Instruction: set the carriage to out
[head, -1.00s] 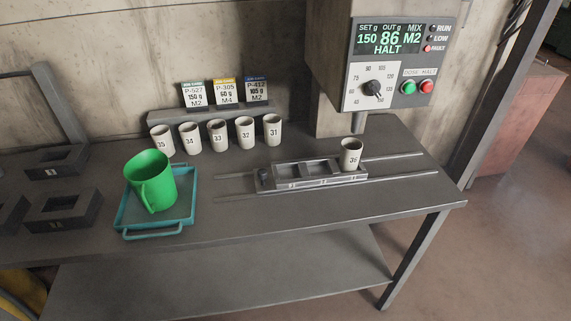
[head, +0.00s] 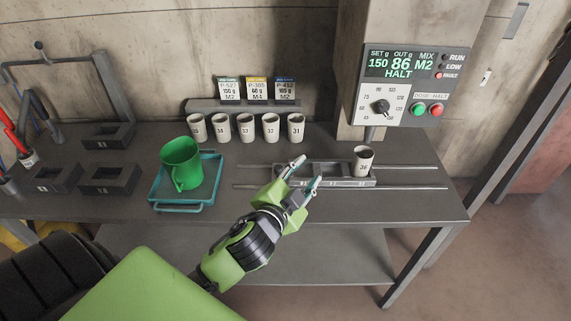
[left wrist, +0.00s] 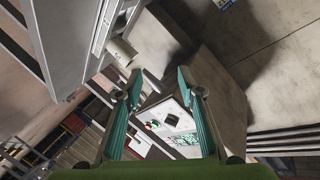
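The carriage (head: 346,183) is a grey slotted block on two rails (head: 410,187) along the right part of the bench. Cup 36 (head: 363,161) stands upright in its right end, below the dosing panel. The dark knob at the carriage's left end is hidden behind my left gripper. My left gripper (head: 308,171) is open and empty, its fingertips in front of the carriage's left half in the head view; I cannot tell whether they touch it. In the left wrist view, the open fingers (left wrist: 159,75) have a pale cup (left wrist: 120,52) beyond them at upper left. My right gripper is not in view.
The control panel (head: 403,86) reads 150, 86, M2, HALT, with the FAULT lamp red. Several numbered cups (head: 247,128) line the back under three cards. A green mug (head: 181,164) stands on a teal tray (head: 157,200) left of the gripper. Dark fixtures (head: 108,178) stand farther left.

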